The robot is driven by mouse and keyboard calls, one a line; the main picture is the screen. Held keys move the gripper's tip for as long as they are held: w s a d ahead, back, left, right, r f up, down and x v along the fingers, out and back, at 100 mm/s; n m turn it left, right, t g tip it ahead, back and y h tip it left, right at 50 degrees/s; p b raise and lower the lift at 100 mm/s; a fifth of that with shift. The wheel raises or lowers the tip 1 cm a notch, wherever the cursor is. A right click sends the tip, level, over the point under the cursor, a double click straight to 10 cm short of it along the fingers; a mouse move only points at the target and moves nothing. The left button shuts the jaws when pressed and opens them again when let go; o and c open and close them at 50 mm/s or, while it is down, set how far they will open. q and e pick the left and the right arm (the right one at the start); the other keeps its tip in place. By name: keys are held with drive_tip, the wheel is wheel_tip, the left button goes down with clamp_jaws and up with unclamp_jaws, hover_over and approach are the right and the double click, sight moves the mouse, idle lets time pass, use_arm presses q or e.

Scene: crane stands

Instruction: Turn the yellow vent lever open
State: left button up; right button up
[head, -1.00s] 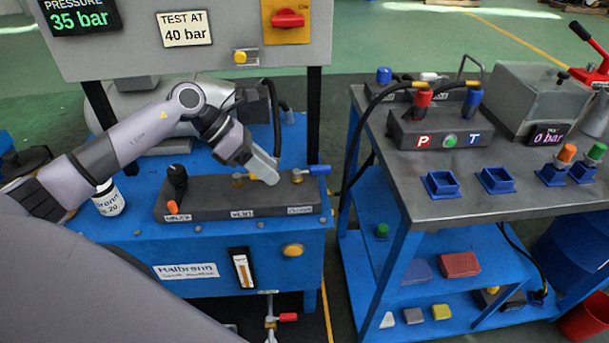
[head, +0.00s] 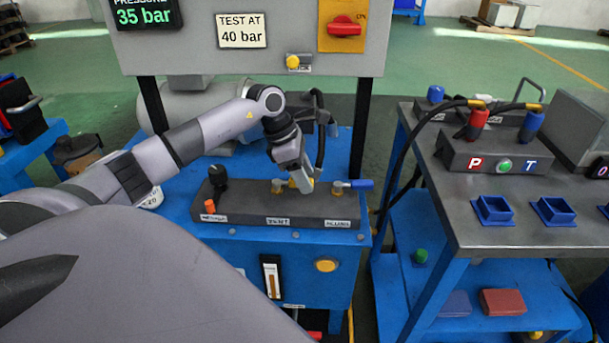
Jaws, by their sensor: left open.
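The dark valve block (head: 250,207) sits on the blue bench, with several labels along its front. The vent valve (head: 278,186) stands above the middle label. Its yellow lever (head: 292,183) extends right and is mostly hidden by my left gripper (head: 305,186). That gripper is open and points down at the lever, with its fingertips close to it. I cannot tell whether the fingers touch the lever. My right gripper is not in view.
A blue-handled valve (head: 357,184) stands close right of the gripper. A black knob (head: 217,173) and an orange knob (head: 210,206) are at the block's left. The panel (head: 190,50) hangs above. A cart (head: 480,233) stands at right.

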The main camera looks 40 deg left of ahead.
use_arm(q)
clamp_jaws()
